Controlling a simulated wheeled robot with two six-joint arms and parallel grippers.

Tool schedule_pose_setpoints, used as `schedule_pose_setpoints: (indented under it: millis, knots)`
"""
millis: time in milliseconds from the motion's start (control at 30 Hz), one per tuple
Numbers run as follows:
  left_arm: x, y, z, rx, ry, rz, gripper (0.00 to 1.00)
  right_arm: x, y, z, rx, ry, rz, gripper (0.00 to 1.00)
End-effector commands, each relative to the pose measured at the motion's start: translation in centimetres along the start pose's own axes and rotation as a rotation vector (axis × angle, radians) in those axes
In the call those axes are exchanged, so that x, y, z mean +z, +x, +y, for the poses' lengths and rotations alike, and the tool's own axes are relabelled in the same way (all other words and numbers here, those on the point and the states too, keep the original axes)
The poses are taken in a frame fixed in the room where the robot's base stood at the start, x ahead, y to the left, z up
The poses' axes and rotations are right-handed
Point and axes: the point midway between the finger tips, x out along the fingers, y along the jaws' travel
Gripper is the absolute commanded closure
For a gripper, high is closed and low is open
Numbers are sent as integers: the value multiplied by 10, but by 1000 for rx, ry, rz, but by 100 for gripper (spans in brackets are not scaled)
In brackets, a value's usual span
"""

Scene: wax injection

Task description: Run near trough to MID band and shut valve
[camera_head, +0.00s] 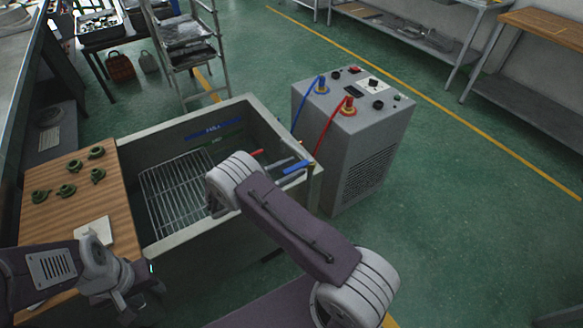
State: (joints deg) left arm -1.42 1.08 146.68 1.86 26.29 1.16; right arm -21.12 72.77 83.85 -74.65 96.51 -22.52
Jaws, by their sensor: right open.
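The near trough (185,235) is an open grey tank with a wire rack (178,190) inside. Blue lettering (213,131) and a small green mark show on its far inner wall, too small to read surely. At its right end are a blue lever (297,167) and a red handle (257,152). My right arm reaches over the trough. Its gripper (281,163) is open beside the blue lever, partly hidden by my wrist; contact cannot be told. My left gripper (140,297) is low at the left, by the wooden board; its jaws are unclear. The water level cannot be made out.
A grey machine (352,150) with knobs and blue and red hoses stands right of the trough. The wooden board (60,222) at left holds several green pieces (67,190) and a white block (95,231). A wheeled rack (188,50) stands behind. Green floor is clear at right.

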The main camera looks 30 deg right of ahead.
Motion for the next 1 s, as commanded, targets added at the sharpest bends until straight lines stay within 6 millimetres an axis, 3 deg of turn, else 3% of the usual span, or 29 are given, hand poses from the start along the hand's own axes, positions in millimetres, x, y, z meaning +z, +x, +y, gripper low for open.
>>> schedule_pose_setpoints:
  millis: [67,100,233,1000]
  knots:
    - [0,0,0,0,0,0,64,0,0,0,0,0,0,58]
    - [0,0,0,0,0,0,64,0,0,0,0,0,0,64]
    - [0,0,0,0,0,0,64,0,0,0,0,0,0,100]
    - [0,0,0,0,0,0,64,0,0,0,0,0,1,100]
